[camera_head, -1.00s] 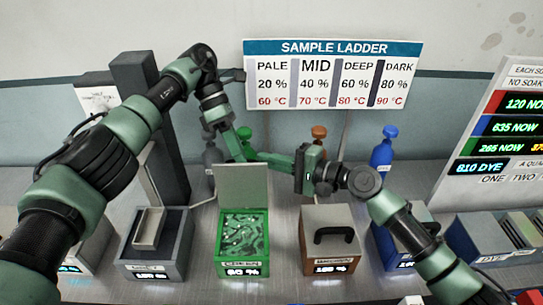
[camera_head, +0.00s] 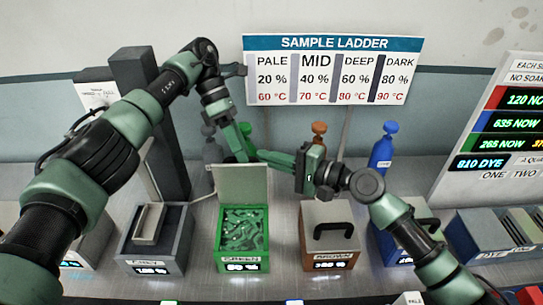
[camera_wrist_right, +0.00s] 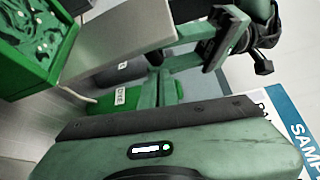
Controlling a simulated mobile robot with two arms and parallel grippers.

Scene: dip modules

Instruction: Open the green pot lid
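The green pot (camera_head: 230,262) stands in the middle of the bench in the head view, with patterned green contents showing. Its grey lid (camera_head: 240,181) stands upright at the back edge, so the pot is open. The pot (camera_wrist_right: 57,62) and lid (camera_wrist_right: 120,35) also show in the right wrist view. My right gripper (camera_head: 272,157) points left, just behind the top of the lid; its fingertips are partly hidden and contact is unclear. My left gripper (camera_head: 238,148) hangs close by, behind the lid; its finger gap cannot be made out.
A grey pot (camera_head: 150,262) is left of the green pot, and a brown pot (camera_head: 328,258) with a closed, black-handled lid is to the right. A blue bottle (camera_head: 381,150) and a green bottle labelled DYE (camera_wrist_right: 115,98) stand behind. Slotted blue trays (camera_head: 490,245) are at far right.

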